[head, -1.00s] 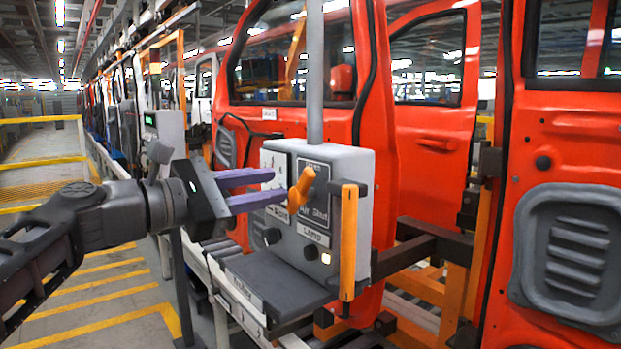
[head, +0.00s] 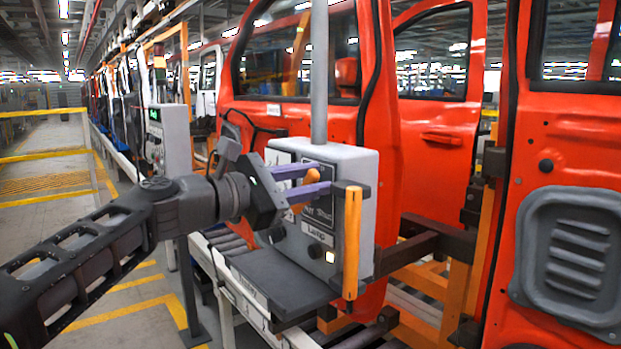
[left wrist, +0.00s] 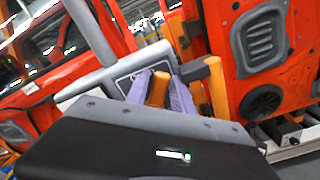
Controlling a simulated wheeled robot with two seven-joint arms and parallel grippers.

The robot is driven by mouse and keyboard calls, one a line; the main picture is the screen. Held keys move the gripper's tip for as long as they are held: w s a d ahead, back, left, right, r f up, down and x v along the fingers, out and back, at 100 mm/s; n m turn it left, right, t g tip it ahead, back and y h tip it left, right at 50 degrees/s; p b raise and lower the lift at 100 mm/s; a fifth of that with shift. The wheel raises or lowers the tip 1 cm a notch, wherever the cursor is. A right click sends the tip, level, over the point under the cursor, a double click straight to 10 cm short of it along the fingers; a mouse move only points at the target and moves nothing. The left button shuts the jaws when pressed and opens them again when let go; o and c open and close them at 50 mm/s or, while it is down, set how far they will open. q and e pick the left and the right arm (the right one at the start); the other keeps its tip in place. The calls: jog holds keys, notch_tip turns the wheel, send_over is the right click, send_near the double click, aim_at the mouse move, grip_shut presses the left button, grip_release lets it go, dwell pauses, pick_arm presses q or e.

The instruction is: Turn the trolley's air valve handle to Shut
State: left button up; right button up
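The orange air valve handle (head: 312,177) is on the front of a grey control box (head: 357,165), beside a dark label plate (head: 322,212) with the word Shut partly readable. My left gripper (head: 322,180) has its two purple fingers at the box, one above and one below the handle. In the left wrist view the handle (left wrist: 158,88) stands between the fingers, filling most of the gap; I cannot tell whether they touch it. The fingers look open. The handle's lower part and pivot are largely hidden. My right gripper is not in view.
A vertical orange bar (head: 352,242) stands close to the right of the fingers. A dark shelf (head: 275,280) juts out below, and a lit lamp (head: 329,256) sits low on the box. A grey post (head: 319,75) rises behind. Red doors (head: 425,130) hang behind; the left aisle is clear.

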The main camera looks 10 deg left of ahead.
pick_arm(q)
jog(key=shift+c, duration=0.2)
grip_shut()
dwell(0.3)
